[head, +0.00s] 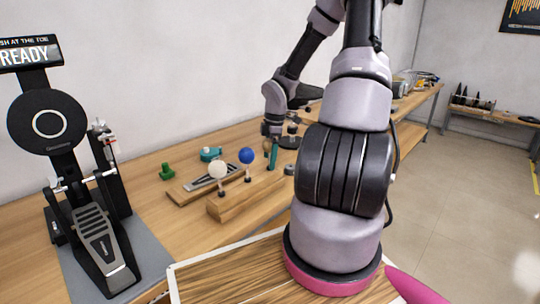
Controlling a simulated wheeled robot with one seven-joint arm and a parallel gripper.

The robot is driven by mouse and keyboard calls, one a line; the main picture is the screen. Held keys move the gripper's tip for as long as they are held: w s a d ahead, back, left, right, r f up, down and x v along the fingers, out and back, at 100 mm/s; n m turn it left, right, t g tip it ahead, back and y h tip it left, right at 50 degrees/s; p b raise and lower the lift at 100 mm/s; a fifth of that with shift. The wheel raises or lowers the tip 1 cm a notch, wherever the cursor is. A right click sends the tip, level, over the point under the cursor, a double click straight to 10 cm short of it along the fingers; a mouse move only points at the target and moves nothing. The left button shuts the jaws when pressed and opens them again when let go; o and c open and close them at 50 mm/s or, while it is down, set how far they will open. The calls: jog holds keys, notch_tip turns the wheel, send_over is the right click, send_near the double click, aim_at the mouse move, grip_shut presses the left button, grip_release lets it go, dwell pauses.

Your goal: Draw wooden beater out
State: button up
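A wooden block (232,206) on the bench holds upright beaters in a row. One has a white round head (218,169) and another a blue round head (246,156). Farther along the row, a small brown, wood-coloured shape (267,147) shows just beneath my gripper (271,145); it may be the wooden beater's head, mostly hidden. A teal upright piece (272,158) stands there too, and I cannot tell whether it is a fingertip or a separate part. My gripper points down over the far part of the block. It is too small and covered to tell whether it is open or holding anything.
A drum pedal (104,240) stands on a grey mat at the left, below a READY sign (24,55). My arm covers the bench's right side.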

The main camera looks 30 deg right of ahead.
aim_at(270, 142)
jog(key=c, duration=1.3)
jog(key=shift+r, duration=2.55)
jog(key=shift+r, duration=1.5)
